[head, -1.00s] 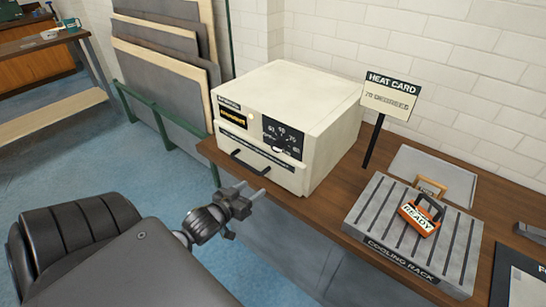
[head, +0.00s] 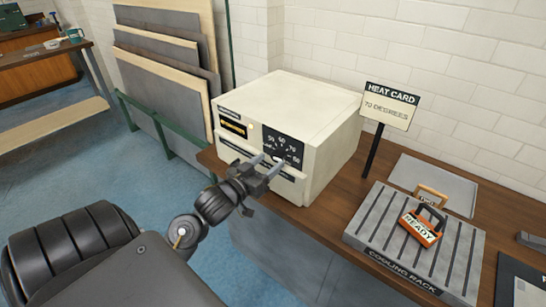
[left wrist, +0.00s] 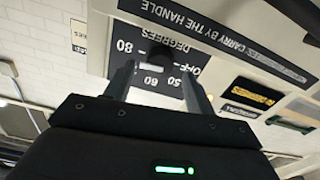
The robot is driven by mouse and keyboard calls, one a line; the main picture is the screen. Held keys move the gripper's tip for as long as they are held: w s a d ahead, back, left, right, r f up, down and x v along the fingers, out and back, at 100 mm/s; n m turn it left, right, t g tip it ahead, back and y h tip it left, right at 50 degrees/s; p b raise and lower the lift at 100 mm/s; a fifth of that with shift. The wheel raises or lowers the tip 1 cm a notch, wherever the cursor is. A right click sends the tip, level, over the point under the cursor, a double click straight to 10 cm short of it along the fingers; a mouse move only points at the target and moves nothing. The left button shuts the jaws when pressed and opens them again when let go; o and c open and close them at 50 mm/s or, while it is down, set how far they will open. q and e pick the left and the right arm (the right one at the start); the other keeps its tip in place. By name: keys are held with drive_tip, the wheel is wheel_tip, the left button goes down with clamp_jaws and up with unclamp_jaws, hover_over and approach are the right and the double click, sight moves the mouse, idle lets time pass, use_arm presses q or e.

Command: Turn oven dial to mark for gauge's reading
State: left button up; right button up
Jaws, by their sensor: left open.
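The cream oven (head: 290,110) stands on the wooden bench with a black dial panel (head: 296,148) on its front, marked in degrees. The dark round dial (left wrist: 160,55) shows upside down in the left wrist view, between my fingertips; its pointer setting is unclear. The heat card (head: 388,104) on a black post reads 70 degrees. My left gripper (head: 270,160) is open in front of the panel, and its fingers (left wrist: 158,72) straddle the dial area. I cannot tell whether they touch it. In the head view the fingers largely hide the dial. My right gripper is out of view.
A grey cooling rack (head: 370,215) stands right of the oven, with an orange READY block (head: 421,227) on it. A grey tray (head: 450,178) lies behind. Sheet panels (head: 165,60) lean on the wall at left. The oven's handle is near my left gripper.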

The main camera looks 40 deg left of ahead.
sight(278, 155)
use_arm(q)
drive_tip(key=shift+w, duration=1.45)
drive_tip(key=shift+c, duration=0.2)
